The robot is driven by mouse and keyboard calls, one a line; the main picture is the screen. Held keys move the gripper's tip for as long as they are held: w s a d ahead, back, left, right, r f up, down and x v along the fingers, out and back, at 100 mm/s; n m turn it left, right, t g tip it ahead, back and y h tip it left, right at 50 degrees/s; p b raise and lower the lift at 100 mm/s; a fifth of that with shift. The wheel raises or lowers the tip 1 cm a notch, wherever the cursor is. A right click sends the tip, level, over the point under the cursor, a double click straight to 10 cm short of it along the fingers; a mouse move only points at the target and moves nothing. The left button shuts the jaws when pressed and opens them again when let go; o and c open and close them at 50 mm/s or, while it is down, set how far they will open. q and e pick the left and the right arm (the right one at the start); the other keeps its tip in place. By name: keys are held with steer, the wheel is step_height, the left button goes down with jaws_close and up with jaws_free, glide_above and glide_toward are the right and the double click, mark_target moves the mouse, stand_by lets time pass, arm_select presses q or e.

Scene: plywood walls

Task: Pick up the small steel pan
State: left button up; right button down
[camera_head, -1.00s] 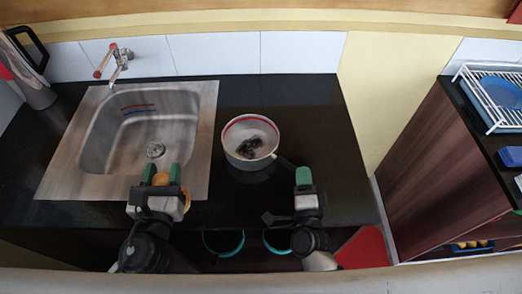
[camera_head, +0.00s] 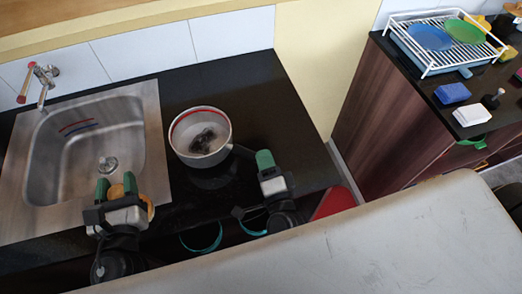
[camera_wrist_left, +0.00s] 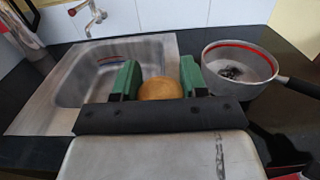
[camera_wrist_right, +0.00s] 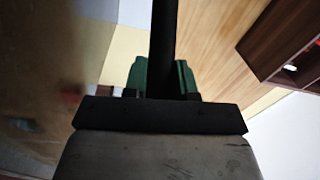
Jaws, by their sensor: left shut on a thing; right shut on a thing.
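The small steel pan (camera_head: 200,150) is a round pot with a red line inside its rim and dark contents. It is level over the black counter, right of the sink; I cannot tell whether its base touches the counter. My right gripper (camera_head: 266,163) is shut on its dark handle (camera_head: 242,151), which also runs between the fingers in the right wrist view (camera_wrist_right: 164,40). My left gripper (camera_head: 117,190) is shut on a round orange-brown item (camera_wrist_left: 160,88) in front of the sink. The pan also shows right of that gripper in the left wrist view (camera_wrist_left: 215,77).
The steel sink (camera_head: 150,130) with its tap (camera_head: 42,80) is at the left. Bare black counter (camera_head: 255,95) lies behind and right of the pan. Past a gap stands a dark wooden cabinet (camera_head: 365,110) with a white dish rack (camera_head: 400,45), a blue block (camera_head: 452,93) and a white block (camera_head: 472,115).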

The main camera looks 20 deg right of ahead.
steer(key=s, duration=1.4)
steer(key=w, duration=1.7)
steer(key=shift+w+f, duration=0.1)
steer(key=shift+w, duration=0.1)
steer(key=shift+f, duration=1.5)
steer(key=c, duration=1.5)
jaws_free()
steer(key=shift+f, duration=0.1)
steer(key=c, duration=0.3)
steer(key=o, duration=0.9)
steer(key=shift+c, duration=0.2)
